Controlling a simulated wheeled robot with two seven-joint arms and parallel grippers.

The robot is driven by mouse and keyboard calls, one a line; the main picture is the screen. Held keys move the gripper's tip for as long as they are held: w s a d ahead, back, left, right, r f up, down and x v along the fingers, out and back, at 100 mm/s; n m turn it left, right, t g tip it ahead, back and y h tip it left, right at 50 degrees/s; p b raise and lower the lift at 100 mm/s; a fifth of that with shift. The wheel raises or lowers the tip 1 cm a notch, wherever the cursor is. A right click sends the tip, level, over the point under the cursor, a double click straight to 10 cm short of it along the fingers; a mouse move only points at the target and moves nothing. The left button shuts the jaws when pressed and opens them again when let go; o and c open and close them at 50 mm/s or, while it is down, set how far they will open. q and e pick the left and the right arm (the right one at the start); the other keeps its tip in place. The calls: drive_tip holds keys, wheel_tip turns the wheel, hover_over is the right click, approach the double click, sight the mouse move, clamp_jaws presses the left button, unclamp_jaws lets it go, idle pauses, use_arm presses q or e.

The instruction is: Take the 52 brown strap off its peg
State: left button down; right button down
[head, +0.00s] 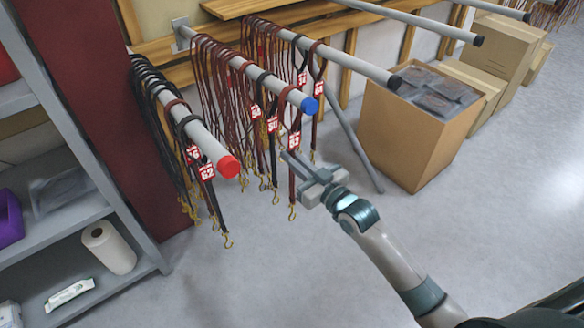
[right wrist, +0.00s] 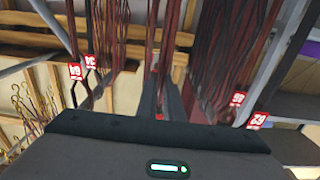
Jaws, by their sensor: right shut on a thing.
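The brown strap (head: 292,183) hangs by its loop near the blue-capped end of the middle peg (head: 268,84). Its red-and-white tag (head: 294,140) seems to read 52 or 53; the digits are small. My right gripper (head: 287,156) is shut on this strap just below the tag, reaching in from the right under the peg's end. In the right wrist view the two dark fingers (right wrist: 161,98) are close together with brown strap between and behind them. The strap's hook hangs free below. My left gripper is not in view.
More straps hang behind on the same peg. A longer peg (head: 345,59) with straps is at right. A cardboard box (head: 405,135) stands beyond. The floor in front is clear.

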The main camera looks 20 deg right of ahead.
drive_tip(key=shift+r, duration=0.15)
drive_tip(key=shift+r, duration=0.65)
wheel_tip(320, 180, up, 2)
drive_tip(key=shift+r+p, duration=0.15)
drive_tip(key=shift+p, duration=0.35)
approach(294, 149)
drive_tip(key=v, duration=0.6)
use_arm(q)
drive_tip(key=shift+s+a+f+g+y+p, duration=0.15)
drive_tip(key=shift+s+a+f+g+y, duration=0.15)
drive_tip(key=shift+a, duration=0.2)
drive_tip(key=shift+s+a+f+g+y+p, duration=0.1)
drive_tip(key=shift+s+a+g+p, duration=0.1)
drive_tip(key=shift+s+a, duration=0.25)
use_arm(e)
drive_tip(key=shift+s+d+f, duration=0.25)
drive_tip(key=shift+s+f, duration=0.05)
drive_tip(key=shift+s, duration=0.15)
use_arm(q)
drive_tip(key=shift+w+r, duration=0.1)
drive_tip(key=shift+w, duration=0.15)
